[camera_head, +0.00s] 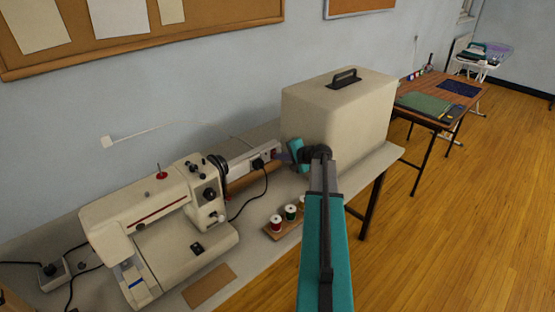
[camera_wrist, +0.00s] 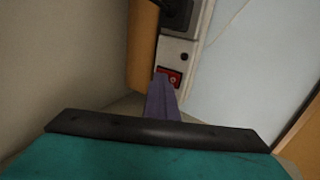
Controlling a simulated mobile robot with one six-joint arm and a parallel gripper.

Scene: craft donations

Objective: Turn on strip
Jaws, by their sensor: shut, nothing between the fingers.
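The white power strip (camera_head: 240,162) is mounted on a wooden block behind the sewing machine, with a black plug in it. It also shows in the wrist view (camera_wrist: 178,50), with a red switch (camera_wrist: 172,76) at its near end. My gripper (camera_head: 284,157) is shut and empty, its purple fingers (camera_wrist: 162,100) pointing at the strip's switch end. In the wrist view the fingertips overlap the lower edge of the switch; I cannot tell whether they touch it. The switch's position is too small to tell.
A cream sewing machine (camera_head: 160,215) stands left of the strip. A large beige case (camera_head: 345,115) with a black handle stands close on the right. A rack of thread spools (camera_head: 290,213) lies in front. A black cord runs from the plug.

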